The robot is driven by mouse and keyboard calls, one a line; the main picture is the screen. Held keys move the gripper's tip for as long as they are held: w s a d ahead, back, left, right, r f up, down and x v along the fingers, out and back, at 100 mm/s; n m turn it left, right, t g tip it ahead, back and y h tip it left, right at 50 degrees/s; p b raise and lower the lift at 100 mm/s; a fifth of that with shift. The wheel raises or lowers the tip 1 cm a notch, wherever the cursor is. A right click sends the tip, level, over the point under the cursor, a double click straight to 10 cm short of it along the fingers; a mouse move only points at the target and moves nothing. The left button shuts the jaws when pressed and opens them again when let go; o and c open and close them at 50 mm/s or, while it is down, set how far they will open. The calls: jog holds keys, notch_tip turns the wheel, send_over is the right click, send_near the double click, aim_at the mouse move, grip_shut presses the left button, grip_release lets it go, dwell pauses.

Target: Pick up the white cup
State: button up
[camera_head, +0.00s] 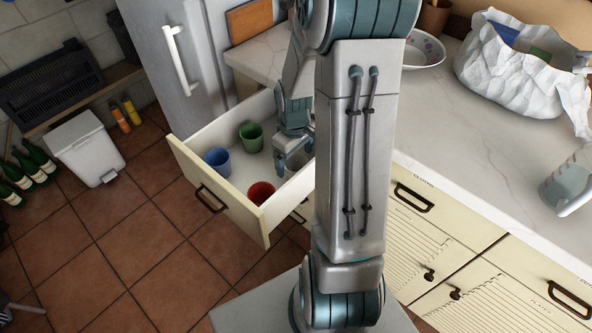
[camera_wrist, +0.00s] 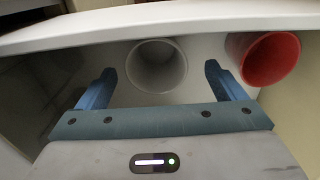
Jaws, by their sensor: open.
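The white cup (camera_wrist: 155,62) shows in the wrist view with its open mouth facing the camera, inside the drawer. My gripper (camera_wrist: 160,72) is open and empty. Its two blue fingers point toward the cup, one on each side of it in the picture. I cannot tell whether the fingertips reach down beside the cup. In the head view my gripper (camera_head: 292,150) is low inside the open drawer, and the white cup is hard to make out there behind the gripper and arm.
The open drawer (camera_head: 222,195) also holds a blue cup (camera_head: 217,161), a green cup (camera_head: 251,136) and a red cup (camera_head: 261,193). The red cup also shows close to the right finger in the wrist view (camera_wrist: 268,58). The drawer wall (camera_wrist: 200,17) runs along the top there.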

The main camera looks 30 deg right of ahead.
aim_at(296, 166)
jog(key=f, duration=0.4)
jog(key=shift+d+f, duration=0.2)
jog(key=shift+f, duration=0.1)
jog(key=c, duration=1.1)
jog(key=shift+c, duration=0.2)
jog(key=shift+r, duration=0.15)
